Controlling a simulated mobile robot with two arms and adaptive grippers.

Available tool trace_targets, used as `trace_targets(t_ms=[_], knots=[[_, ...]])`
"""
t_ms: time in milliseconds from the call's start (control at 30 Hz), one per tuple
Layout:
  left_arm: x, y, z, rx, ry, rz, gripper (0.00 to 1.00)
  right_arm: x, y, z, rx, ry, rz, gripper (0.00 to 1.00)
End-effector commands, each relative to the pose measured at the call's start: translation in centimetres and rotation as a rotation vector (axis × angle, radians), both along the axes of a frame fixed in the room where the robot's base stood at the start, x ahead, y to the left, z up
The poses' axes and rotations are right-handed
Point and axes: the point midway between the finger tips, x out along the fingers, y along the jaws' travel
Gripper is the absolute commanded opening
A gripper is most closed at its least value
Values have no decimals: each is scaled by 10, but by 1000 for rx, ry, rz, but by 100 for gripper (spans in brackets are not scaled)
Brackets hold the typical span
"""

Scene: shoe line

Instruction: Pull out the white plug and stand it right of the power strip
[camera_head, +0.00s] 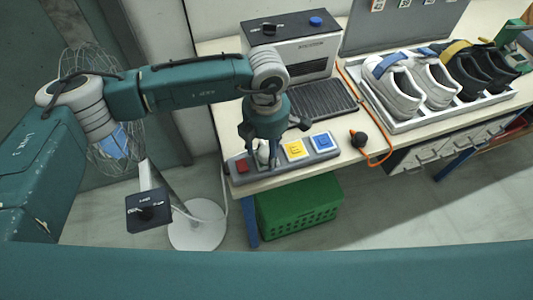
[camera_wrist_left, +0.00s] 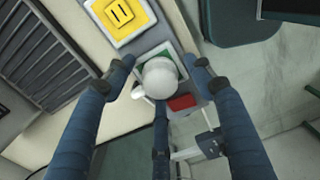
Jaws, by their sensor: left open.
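The white plug (camera_head: 263,152) sits upright in the power strip (camera_head: 310,158), between the strip's red switch (camera_head: 242,166) and a yellow square (camera_head: 296,150). My left gripper (camera_head: 263,158) is over it, pointing down. In the left wrist view the plug's round white top (camera_wrist_left: 160,78) lies between the spread fingers of my left gripper (camera_wrist_left: 160,80). The fingers look open around it, with gaps on both sides. The plug's lower part is partly hidden by the fingers. My right gripper is not in view.
A blue square (camera_head: 323,143) is at the strip's right end. A machine (camera_head: 305,55) and a shoe tray (camera_head: 405,126) stand behind. Bare tabletop (camera_head: 345,163) shows just right of the strip.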

Motion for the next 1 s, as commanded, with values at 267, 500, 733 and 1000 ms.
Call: trace_targets(t_ms=[267, 500, 733, 1000], knots=[[0, 0, -1, 0, 0, 0, 54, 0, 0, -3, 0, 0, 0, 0], [0, 0, -1, 0, 0, 0, 54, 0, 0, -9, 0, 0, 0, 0], [0, 0, 0, 0, 0, 0, 54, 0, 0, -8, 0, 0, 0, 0], [0, 0, 0, 0, 0, 0, 54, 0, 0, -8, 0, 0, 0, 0]])
